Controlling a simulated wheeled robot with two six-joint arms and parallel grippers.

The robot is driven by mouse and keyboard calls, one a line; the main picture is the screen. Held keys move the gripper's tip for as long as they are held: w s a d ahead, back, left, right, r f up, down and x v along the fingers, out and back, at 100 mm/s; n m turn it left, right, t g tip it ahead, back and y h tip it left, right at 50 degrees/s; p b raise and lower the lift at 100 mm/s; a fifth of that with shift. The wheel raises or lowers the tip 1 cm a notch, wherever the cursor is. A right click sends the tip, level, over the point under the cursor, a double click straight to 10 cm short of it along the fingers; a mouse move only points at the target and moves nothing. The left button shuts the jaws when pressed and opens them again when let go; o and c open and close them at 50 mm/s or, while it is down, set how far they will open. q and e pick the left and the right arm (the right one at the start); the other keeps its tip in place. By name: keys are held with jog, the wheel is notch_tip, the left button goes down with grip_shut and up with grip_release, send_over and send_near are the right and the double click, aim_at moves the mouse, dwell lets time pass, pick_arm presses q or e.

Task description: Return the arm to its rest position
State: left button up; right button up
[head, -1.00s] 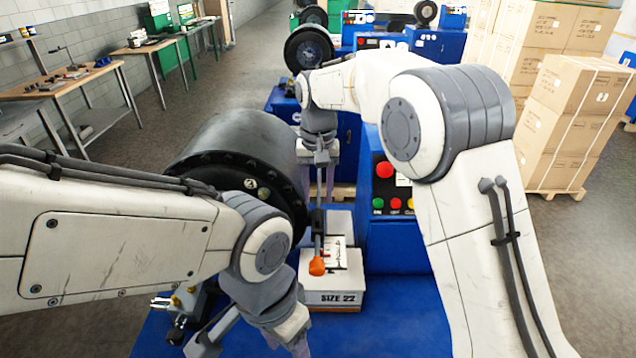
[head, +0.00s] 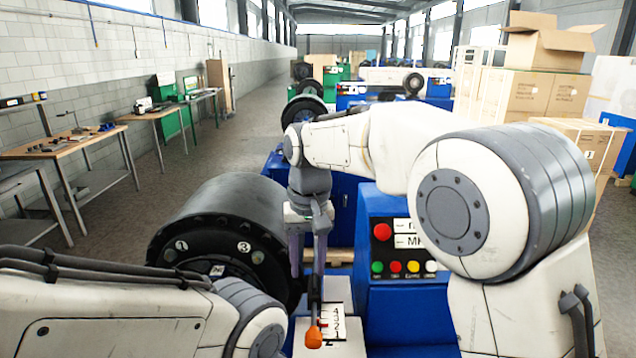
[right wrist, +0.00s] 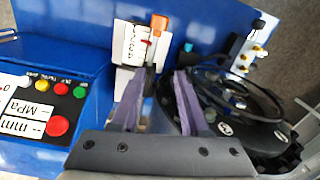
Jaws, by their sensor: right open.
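My right gripper (head: 308,255) points down over the blue crimping machine, beside its black round head (head: 215,240). In the right wrist view its two purple-grey fingers (right wrist: 159,98) stand apart, with no object clearly held. A lever with an orange tip (head: 313,338) is just beyond the fingertips, in front of a white scale plate (head: 335,320). The orange tip also shows in the right wrist view (right wrist: 158,24). I cannot tell whether a finger touches the lever. My left arm comes in at lower left; its gripper is out of frame.
A blue control box (head: 400,300) with coloured buttons stands right of my right gripper. Wooden workbenches (head: 60,148) line the left wall. Stacked cartons (head: 535,90) stand at the right. Open grey floor (head: 235,130) lies between the benches and the machines.

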jog(key=s+d+f+n+b, duration=0.2)
jog(key=s+f, duration=0.5)
jog(key=s, duration=0.6)
jog(key=s+d+f+n+b, duration=0.3)
jog(key=s+f, duration=0.4)
jog(key=s, duration=0.5)
jog(key=shift+s+d+f+n+y+b, duration=0.3)
jog(key=shift+s+d+f+y+b, duration=0.15)
jog(key=shift+d, duration=0.5)
